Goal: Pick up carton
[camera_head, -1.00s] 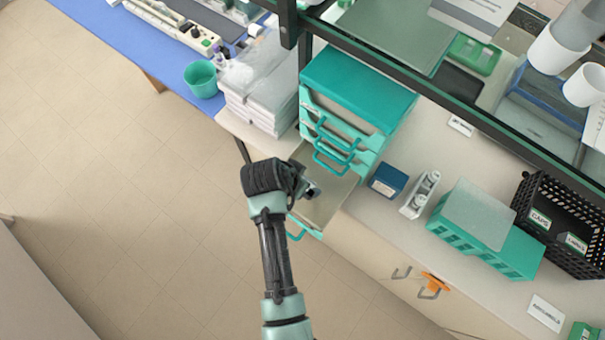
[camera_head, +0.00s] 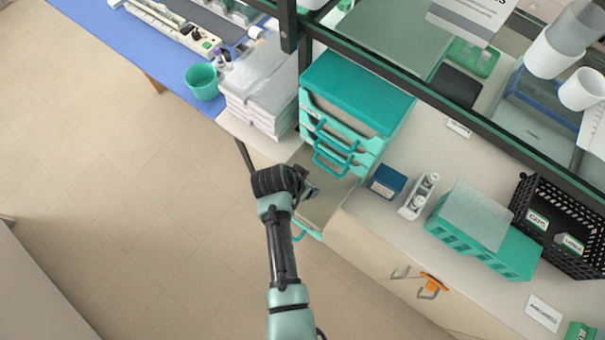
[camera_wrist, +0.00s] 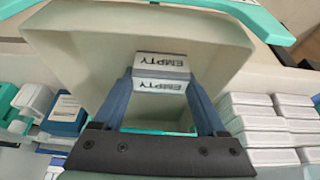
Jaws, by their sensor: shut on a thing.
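The carton (camera_wrist: 161,66) is a small white and grey box marked "EMPTY". In the wrist view it sits between the tips of my gripper's two blue fingers. My gripper (camera_wrist: 162,84) is shut on it, with a finger on each side. Both are in or just over the open beige drawer (camera_wrist: 80,45). In the head view my gripper (camera_head: 308,190) is over that open drawer (camera_head: 330,203), low in the teal drawer unit (camera_head: 358,90). The carton cannot be made out there, hidden by my wrist and gripper.
Teal handles of closed drawers (camera_head: 335,150) jut out above the open drawer. A stack of white boxes (camera_head: 258,100) stands left of the unit. A dark blue box (camera_head: 387,182) and a white holder (camera_head: 418,196) stand to its right. The floor in front is clear.

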